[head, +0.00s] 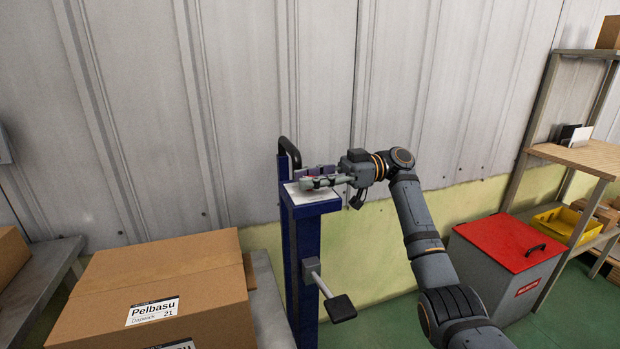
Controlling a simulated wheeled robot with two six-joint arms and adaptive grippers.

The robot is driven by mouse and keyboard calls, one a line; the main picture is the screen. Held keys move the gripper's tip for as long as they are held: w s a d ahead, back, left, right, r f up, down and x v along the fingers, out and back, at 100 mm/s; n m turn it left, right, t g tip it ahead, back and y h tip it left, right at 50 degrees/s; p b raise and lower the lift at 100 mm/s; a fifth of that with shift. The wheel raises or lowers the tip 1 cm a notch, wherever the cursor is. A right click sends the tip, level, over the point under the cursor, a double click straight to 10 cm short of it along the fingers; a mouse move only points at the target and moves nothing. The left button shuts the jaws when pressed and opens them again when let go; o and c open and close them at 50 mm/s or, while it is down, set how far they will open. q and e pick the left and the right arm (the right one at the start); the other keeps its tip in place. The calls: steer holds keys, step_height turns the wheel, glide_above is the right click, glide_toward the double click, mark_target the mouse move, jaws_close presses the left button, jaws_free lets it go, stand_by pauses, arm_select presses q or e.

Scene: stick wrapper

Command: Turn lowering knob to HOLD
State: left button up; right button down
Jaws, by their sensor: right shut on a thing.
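The blue post (308,250) stands in the middle with a small control plate (300,195) on top. My left gripper is not in view.
A black handle (288,152) rises behind the plate. A lever with a black pad (341,307) sticks out low on the post. A cardboard box (165,285) stands at left, a red-lidded bin (511,243) and shelving (585,157) at right. A corrugated wall is close behind.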

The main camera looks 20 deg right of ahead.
steer(key=shift+f, duration=0.2)
steer(key=c, duration=1.1)
jaws_free()
steer(key=shift+r, duration=0.1)
steer(key=shift+o, duration=0.2)
steer(key=d, duration=0.7)
steer(key=shift+w+d, duration=0.15)
steer(key=shift+d, duration=0.1)
